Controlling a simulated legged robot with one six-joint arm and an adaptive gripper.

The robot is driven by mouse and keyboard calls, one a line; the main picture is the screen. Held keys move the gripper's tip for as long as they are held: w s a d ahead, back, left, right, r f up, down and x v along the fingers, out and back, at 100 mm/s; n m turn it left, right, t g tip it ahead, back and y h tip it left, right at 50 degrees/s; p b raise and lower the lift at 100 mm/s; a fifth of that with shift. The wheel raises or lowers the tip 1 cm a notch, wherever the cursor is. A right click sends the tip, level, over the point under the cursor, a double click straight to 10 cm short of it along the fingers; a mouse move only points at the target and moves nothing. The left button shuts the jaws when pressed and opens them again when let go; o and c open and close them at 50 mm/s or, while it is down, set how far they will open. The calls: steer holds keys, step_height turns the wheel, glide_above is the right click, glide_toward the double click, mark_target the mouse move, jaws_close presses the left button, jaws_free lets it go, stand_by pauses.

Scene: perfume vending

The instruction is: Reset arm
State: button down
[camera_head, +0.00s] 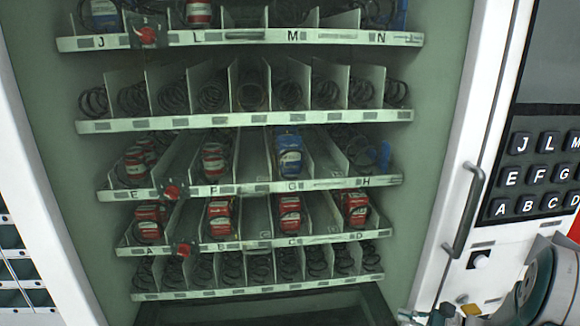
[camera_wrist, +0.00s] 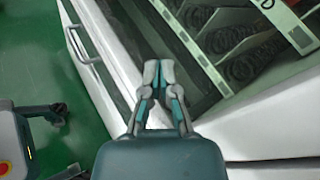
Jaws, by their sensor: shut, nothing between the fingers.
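My gripper (camera_wrist: 158,78) is in the middle of the wrist view, with its two grey and teal fingers closed together and nothing between them. It is in front of the white vending machine, apart from the shelves. In the head view, part of my arm shows at the lower right corner, below the keypad. The vending machine's shelves (camera_head: 245,124) fill the middle of the head view. They hold red cans (camera_head: 220,220) and a blue can (camera_head: 289,156) among metal coils.
A grey door handle (camera_head: 465,210) stands on the white frame right of the shelves and also shows in the wrist view (camera_wrist: 82,45). A black keypad (camera_head: 540,172) with letter buttons is at the right.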

steer(key=s+a+r+n+g+h, duration=0.4)
steer(key=s+a+r+n+g, duration=0.4)
steer(key=a, duration=0.4)
steer(key=s+r+n+t+h, duration=0.2)
steer(key=s+r+n+h, duration=0.2)
steer(key=s+n, duration=0.2)
steer(key=s+a+r+n+t+h, duration=0.1)
steer(key=s+r+n+t+h, duration=0.1)
steer(key=s+r+n+h, duration=0.2)
steer(key=s+n, duration=0.2)
steer(key=s, duration=0.1)
steer(key=shift+a+r+t+h, duration=0.2)
steer(key=shift+a+t+h, duration=0.1)
steer(key=shift+t, duration=0.1)
